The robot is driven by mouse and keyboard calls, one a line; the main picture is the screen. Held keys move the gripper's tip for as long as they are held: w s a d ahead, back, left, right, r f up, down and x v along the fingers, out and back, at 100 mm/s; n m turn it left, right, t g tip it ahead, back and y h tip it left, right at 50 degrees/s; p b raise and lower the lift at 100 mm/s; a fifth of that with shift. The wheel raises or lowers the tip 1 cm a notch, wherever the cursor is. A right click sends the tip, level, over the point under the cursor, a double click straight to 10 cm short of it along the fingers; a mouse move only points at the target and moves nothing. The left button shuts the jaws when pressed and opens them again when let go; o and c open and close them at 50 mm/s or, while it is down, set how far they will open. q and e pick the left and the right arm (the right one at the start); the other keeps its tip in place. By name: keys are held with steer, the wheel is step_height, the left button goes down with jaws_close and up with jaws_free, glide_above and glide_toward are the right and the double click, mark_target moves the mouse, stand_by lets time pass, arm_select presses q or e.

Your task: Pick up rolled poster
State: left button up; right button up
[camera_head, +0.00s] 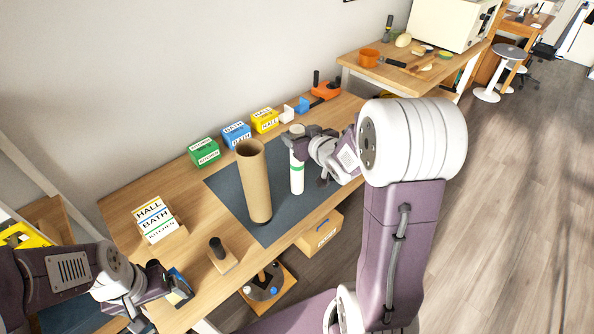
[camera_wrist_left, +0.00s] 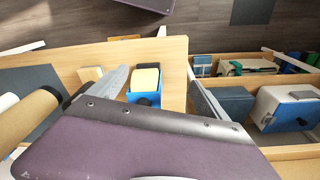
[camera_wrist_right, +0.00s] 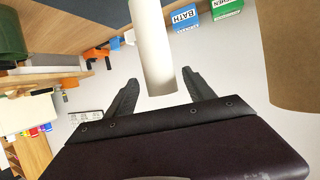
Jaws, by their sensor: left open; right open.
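The rolled poster (camera_head: 297,178) is a white roll with a green band, standing upright on the dark mat (camera_head: 228,190). A wider brown cardboard tube (camera_head: 254,180) stands upright to its left. My right gripper (camera_head: 302,136) is open at the upper part of the roll. In the right wrist view the white roll (camera_wrist_right: 153,50) shows between the two spread fingers (camera_wrist_right: 158,88); I cannot tell whether they touch it. My left gripper (camera_head: 165,288) is open near the table's front left, by a small blue holder with a yellow block (camera_wrist_left: 145,82).
Green (camera_head: 205,152), blue (camera_head: 236,134) and yellow (camera_head: 265,120) labelled boxes line the wall side. A labelled stack (camera_head: 157,220) and a wooden block with a dark knob (camera_head: 221,258) stand at the left. The brown tube is close beside the roll.

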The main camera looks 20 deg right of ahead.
steer(key=x, duration=0.4)
steer(key=shift+w+f, duration=0.15)
steer(key=shift+w, duration=0.1)
steer(key=shift+s, duration=0.15)
steer(key=shift+c, duration=0.9)
jaws_close()
steer(key=shift+r, duration=0.25)
steer(key=s+d+r+p, duration=0.2)
steer(key=d+r+p, duration=0.5)
steer(key=d+r, duration=0.3)
steer(key=shift+s+d+r, duration=0.2)
steer(key=shift+d+r, duration=0.2)
steer(key=shift+d, duration=0.25)
